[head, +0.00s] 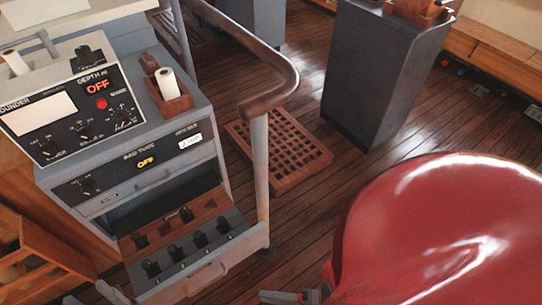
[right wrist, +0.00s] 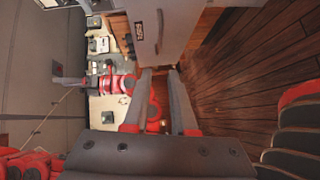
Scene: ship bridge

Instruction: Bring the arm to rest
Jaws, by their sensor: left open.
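My left gripper (head: 92,296) shows only as two grey fingertips at the bottom left edge of the head view. They are apart, in front of the grey console's lower switch panel. My right gripper (head: 290,297) shows as a small grey and red piece at the bottom edge of the head view, right of the console. In the right wrist view its two long grey fingers (right wrist: 160,76) stand apart with nothing held between them. Most of both arms is out of the head view.
The grey console (head: 150,178) with dials and an orange OFF display stands at left, with a handrail (head: 275,95) along its right side. A wooden grating (head: 280,150) lies on the plank floor (head: 300,195). A dark pedestal (head: 380,75) stands behind. Open floor lies between.

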